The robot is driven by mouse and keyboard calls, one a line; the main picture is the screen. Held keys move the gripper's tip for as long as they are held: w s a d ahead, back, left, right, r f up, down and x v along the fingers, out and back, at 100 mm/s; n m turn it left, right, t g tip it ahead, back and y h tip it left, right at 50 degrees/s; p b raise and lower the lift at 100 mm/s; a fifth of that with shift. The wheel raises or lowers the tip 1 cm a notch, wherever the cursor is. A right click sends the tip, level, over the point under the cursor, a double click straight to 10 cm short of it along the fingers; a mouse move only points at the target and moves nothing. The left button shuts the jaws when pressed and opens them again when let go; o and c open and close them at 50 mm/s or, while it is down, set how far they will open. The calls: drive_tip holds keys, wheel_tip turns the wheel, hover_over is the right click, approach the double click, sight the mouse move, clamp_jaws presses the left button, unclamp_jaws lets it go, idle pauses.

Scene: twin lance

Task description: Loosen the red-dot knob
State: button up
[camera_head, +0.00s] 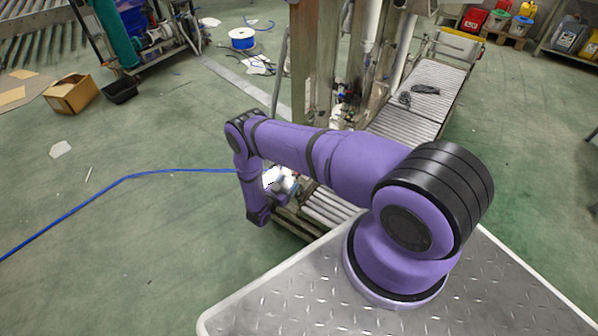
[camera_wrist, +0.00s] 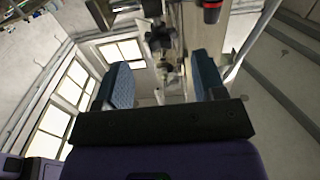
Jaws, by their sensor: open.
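My gripper (camera_wrist: 161,66) is open in the wrist view, with two blue-grey fingers wide apart and nothing between them. Beyond the fingertips stand dark fittings on an upright post, including a dark knob-like part (camera_wrist: 160,40). A black part with a red band (camera_wrist: 211,10) sits at the top edge, right of the middle. I cannot tell whether either is the red-dot knob; no red dot shows clearly. In the head view my purple arm reaches left toward the machine frame, and the gripper is too small and covered to make out.
A roller conveyor (camera_head: 422,92) runs behind the machine post (camera_head: 325,60). A blue hose (camera_head: 125,180) lies on the green floor at left. A cardboard box (camera_head: 71,94) and a blue cable spool (camera_head: 242,39) stand farther off. The left floor is mostly free.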

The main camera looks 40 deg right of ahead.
drive_tip(key=x, duration=0.8)
drive_tip(key=shift+w+d, duration=0.15)
drive_tip(key=shift+d, duration=0.05)
drive_tip(key=c, duration=0.9)
